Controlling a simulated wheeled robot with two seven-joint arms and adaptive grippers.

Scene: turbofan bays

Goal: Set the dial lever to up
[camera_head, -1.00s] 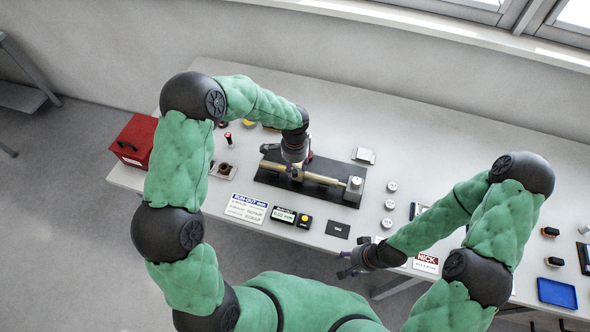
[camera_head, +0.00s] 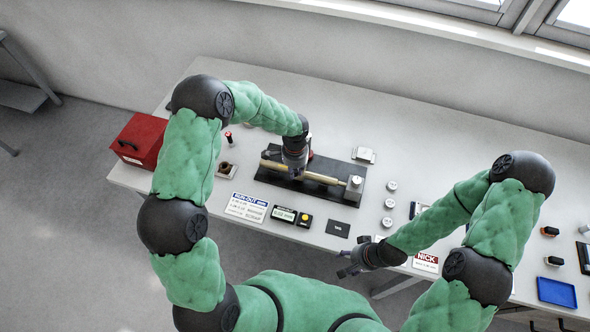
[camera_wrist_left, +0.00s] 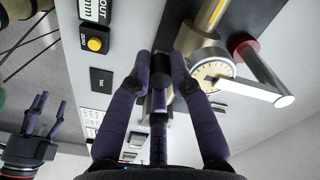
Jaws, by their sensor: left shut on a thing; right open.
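The dial (camera_wrist_left: 213,75) shows a pale round face in the left wrist view, beside the brass shaft (camera_wrist_left: 210,15). A white rod runs from it toward the lower right. My left gripper (camera_wrist_left: 162,72) is just left of the dial face, shut on a small part that its fingers mostly hide; it appears to be the dial lever. In the head view my left gripper (camera_head: 296,172) is down over the middle of the shaft (camera_head: 325,176) and hides the dial. My right gripper (camera_head: 346,265) is open and empty at the table's front edge; it also shows in the left wrist view (camera_wrist_left: 37,105).
The black base plate (camera_head: 270,177) carries the shaft, with a silver block (camera_head: 354,187) at its right end. A display (camera_head: 283,214) and yellow button box (camera_head: 304,220) stand in front. A red box (camera_head: 138,140) is far left. The table behind the plate is mostly clear.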

